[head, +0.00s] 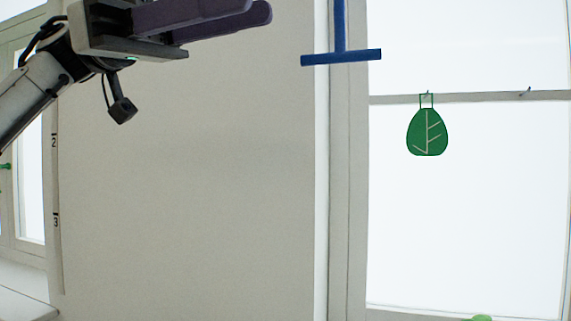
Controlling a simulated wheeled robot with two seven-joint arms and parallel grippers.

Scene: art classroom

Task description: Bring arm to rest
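My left arm (35,90) comes in from the left edge and is raised in front of a pale wall. My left gripper (261,9) is at the top of the head view, its dark fingers pointing right and partly cut off by the upper edge. The fingers overlap from this angle, so the gap between them cannot be judged. I see nothing held in the visible part. My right arm and gripper are not in view.
A pale wall (190,200) stands behind the gripper. A green leaf-shaped ornament (427,133) hangs at the right window (470,220). Another window (30,190) is at the left, above a white ledge (22,303).

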